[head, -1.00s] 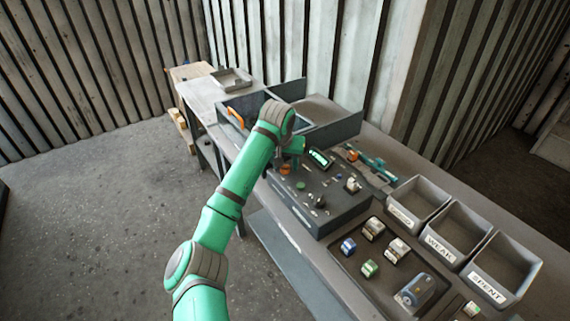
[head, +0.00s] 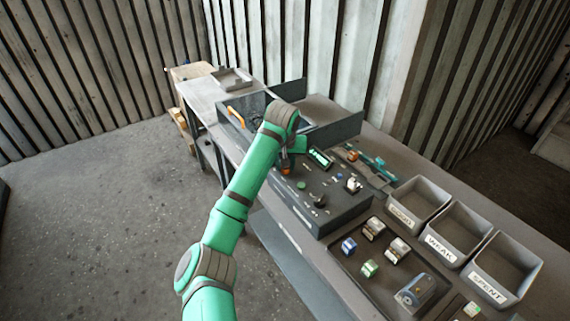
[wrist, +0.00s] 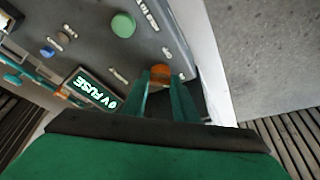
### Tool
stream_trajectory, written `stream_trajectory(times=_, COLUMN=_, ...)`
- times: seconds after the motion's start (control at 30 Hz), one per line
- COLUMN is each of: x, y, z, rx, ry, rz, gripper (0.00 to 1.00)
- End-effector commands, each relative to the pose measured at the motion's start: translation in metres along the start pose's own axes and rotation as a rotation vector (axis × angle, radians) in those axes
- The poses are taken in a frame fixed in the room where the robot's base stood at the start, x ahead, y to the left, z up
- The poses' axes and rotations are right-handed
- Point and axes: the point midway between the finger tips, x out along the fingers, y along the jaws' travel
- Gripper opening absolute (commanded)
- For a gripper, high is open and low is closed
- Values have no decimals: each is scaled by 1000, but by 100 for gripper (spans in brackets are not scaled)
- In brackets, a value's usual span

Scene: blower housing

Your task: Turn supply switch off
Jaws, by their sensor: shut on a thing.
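The control panel (head: 325,203) is a dark box on the bench with knobs, small labels and a lit display (head: 320,158). In the wrist view the display (wrist: 92,90) shows green text that seems to read "0 V FUSE". An orange knob (wrist: 160,72) sits near the panel's edge, and it also shows in the head view (head: 286,171). My gripper (wrist: 165,85) has its two green fingers at this knob and is shut on it. The knob's lower part and its label are partly hidden by the fingers, so I cannot read its setting.
A green knob (wrist: 123,25) and a blue knob (wrist: 47,52) are also on the panel. A tray with several coloured blocks and a grey unit (head: 415,292) lies in front. Three labelled bins, including the WEAK bin (head: 458,237), stand at right. Open floor lies left.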

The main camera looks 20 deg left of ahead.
Motion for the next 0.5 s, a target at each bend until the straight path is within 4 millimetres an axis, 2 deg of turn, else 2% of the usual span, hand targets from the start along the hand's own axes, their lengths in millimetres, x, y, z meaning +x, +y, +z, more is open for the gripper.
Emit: stream_trajectory(times=0.5, x=2, y=5, z=1, rx=-425, ry=-8, rz=-177, gripper=3)
